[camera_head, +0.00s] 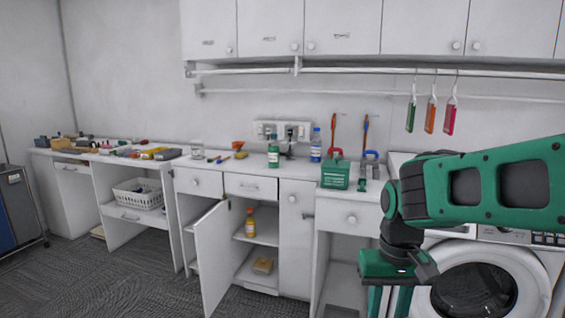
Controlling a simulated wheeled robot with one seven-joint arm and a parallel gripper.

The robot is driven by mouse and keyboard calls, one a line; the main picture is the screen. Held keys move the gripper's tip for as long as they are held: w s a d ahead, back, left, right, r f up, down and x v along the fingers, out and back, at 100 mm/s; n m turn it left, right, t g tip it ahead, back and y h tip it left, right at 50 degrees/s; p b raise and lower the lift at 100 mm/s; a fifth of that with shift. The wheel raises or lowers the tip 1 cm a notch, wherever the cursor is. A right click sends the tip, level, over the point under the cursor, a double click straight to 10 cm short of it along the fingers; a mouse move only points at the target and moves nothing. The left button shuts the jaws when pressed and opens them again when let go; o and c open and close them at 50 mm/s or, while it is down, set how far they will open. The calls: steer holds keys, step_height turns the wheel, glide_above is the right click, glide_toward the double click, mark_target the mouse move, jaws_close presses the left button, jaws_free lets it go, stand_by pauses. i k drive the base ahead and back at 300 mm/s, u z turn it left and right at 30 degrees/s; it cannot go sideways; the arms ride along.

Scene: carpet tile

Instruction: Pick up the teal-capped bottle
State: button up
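A green bottle (273,156) with a white label stands upright on the white counter; its cap looks teal-green, though it is small in view. My gripper (388,302) is at the lower right, in front of the washing machine, well below and to the right of the green bottle. Its two fingers point down, apart, with nothing seen between them. The fingertips run to the bottom edge of the picture.
A green caddy (336,174) stands right of the bottles. A cabinet door (215,252) hangs open, showing an orange bottle (250,222) on a shelf. A washing machine (480,280) is at right. Rails (350,97) run above the counter. Carpet (110,290) at lower left is clear.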

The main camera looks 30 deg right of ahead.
mark_target(273, 147)
steer(key=z, duration=0.15)
steer(key=k, duration=0.1)
steer(key=z, duration=0.75)
steer(key=i, duration=0.95)
steer(key=u, duration=0.05)
